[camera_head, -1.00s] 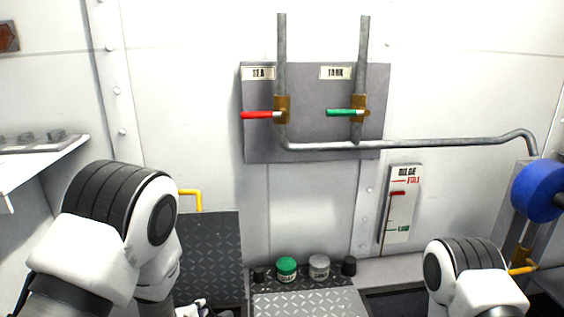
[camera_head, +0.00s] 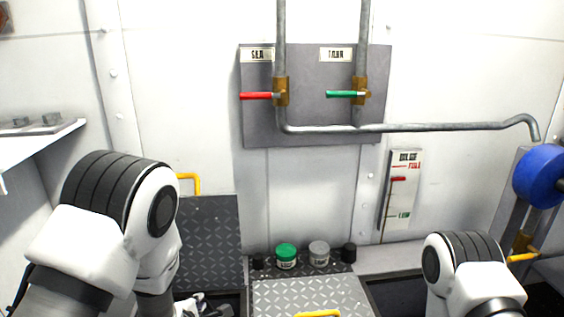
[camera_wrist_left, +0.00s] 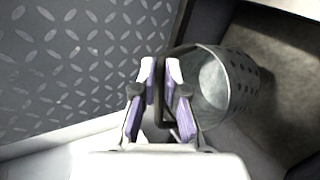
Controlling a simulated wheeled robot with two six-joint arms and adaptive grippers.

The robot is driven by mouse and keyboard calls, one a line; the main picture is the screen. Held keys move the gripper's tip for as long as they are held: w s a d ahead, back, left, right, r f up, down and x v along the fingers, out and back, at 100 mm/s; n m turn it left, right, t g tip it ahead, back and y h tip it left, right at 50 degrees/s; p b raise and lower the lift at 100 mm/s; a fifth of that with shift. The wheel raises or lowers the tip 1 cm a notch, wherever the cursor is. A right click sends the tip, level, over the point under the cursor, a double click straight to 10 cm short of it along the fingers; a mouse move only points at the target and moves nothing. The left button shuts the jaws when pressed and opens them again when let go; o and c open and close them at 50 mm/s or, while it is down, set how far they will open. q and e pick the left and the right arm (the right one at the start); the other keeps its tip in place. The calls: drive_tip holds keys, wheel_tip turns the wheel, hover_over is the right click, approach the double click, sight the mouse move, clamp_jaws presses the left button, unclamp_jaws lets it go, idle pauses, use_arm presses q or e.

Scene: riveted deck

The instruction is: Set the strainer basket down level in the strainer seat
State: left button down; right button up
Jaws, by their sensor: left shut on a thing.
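The strainer basket (camera_wrist_left: 232,88) is a grey metal cup with small holes, seen in the left wrist view. My left gripper (camera_wrist_left: 162,72) is shut on its dark handle, with the basket hanging to the right of the fingers. In the head view my left gripper (camera_head: 208,306) shows only partly at the bottom edge, and the basket is hidden there. I cannot make out the strainer seat in either view. My right arm shows at the lower right of the head view, but its gripper is out of frame.
A raised tread-plate hatch (camera_head: 208,243) stands left of a flat tread plate (camera_head: 300,294). A green-lidded jar (camera_head: 286,256) and a grey-lidded jar (camera_head: 319,253) stand behind. A dark deck opening (camera_head: 398,294) lies at right. A blue wheel (camera_head: 540,176) is mounted further right.

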use_arm(q)
drive_tip(key=s+r+p, duration=0.2)
drive_tip(key=r+p, duration=1.3)
drive_tip(key=r, duration=0.2)
drive_tip(key=s+r+p, duration=0.2)
drive_tip(key=r+p, duration=1.4)
drive_tip(key=r, duration=0.1)
drive_tip(key=s+f, duration=0.4)
drive_tip(key=f, duration=0.1)
drive_tip(key=shift+f, duration=0.15)
